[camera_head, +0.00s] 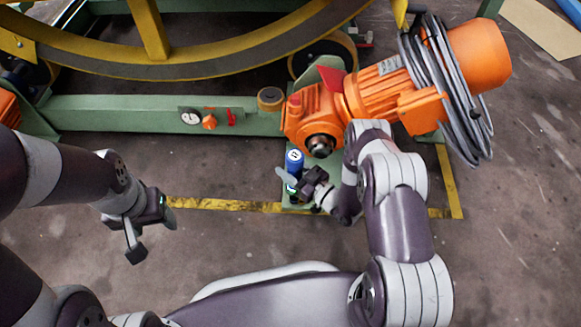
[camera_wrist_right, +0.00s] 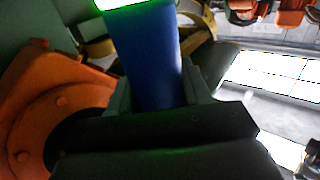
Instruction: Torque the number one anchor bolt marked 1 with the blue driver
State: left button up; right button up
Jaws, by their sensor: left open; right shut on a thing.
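The blue driver (camera_head: 294,160) is upright by the lower edge of the green frame, left of the orange motor's shaft. My right gripper (camera_head: 291,178) is shut around its blue body. The driver also shows in the right wrist view (camera_wrist_right: 148,55), between the fingers, with a bright green-lit part at the top edge. My left gripper (camera_head: 152,230) is open and empty above the floor at the left. The anchor bolt marked 1 cannot be made out; the driver's lower end is hidden by the gripper.
The orange motor (camera_head: 370,95) with coiled grey cable (camera_head: 445,90) stands right of the driver. The green beam (camera_head: 120,115) carries a gauge (camera_head: 190,117) and red fittings. A large yellow ring (camera_head: 200,65) spans the top. A yellow line (camera_head: 225,205) crosses otherwise clear floor.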

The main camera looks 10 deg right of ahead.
aim_at(295, 157)
jog(key=shift+f+b, duration=0.5)
jog(key=shift+f, duration=0.25)
dwell(1.8)
jog(key=shift+r+p, duration=2.35)
jog(key=shift+r, duration=0.25)
jog(key=shift+s+d+f, duration=0.1)
